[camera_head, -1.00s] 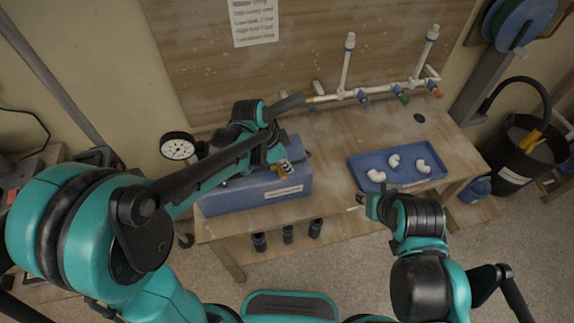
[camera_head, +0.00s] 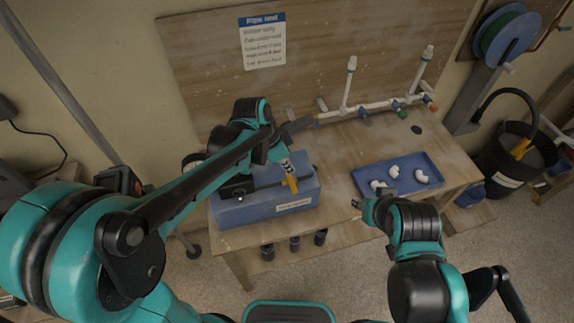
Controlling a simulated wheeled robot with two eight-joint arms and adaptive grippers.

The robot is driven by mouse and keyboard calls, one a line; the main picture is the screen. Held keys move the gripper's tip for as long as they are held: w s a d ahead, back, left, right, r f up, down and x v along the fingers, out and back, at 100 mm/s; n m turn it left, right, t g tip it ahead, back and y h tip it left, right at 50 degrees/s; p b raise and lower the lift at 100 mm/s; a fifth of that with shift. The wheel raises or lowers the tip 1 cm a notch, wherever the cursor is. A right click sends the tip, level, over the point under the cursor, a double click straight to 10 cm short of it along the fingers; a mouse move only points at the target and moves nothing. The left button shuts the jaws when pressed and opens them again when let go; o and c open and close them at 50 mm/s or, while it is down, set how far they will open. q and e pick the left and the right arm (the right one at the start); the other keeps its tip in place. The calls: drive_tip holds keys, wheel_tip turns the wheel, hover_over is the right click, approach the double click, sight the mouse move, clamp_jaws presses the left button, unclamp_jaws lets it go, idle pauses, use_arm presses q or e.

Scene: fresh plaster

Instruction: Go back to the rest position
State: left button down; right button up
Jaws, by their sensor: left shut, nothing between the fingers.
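My left arm reaches in from the left over the blue toolbox (camera_head: 262,211). Its left gripper (camera_head: 289,173) is shut and empty above the box's right part, close to a small yellow piece (camera_head: 292,184); I cannot tell whether they touch. My right gripper (camera_head: 364,208) is at the bench's front edge, just left of the front of the blue tray (camera_head: 362,180). It is seen from above and is small, so its finger opening does not show.
Several white elbow fittings lie in the tray. A white pipe assembly (camera_head: 376,106) with upright pipes stands along the back of the wooden bench (camera_head: 345,150). A black bucket (camera_head: 505,165) stands at the right. Dark cylinders (camera_head: 294,243) sit below the bench front.

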use_arm(q)
drive_tip(key=shift+a, duration=0.15)
drive_tip(key=s+a+f+n+t+y+b, duration=0.1)
drive_tip(key=s+a+f+n+t+b, duration=0.2)
drive_tip(key=s+a+n+b, duration=0.3)
drive_tip(key=s+a+f+n+t+y+b, duration=0.2)
drive_tip(key=s+a+f+n+b, duration=0.2)
drive_tip(key=s+a+n+b, duration=0.3)
drive_tip(key=a, duration=0.3)
drive_tip(key=shift+s+f+t, duration=0.3)
drive_tip(key=shift+f+t, duration=0.05)
drive_tip(key=shift+t, duration=0.05)
drive_tip(key=shift+n, duration=0.3)
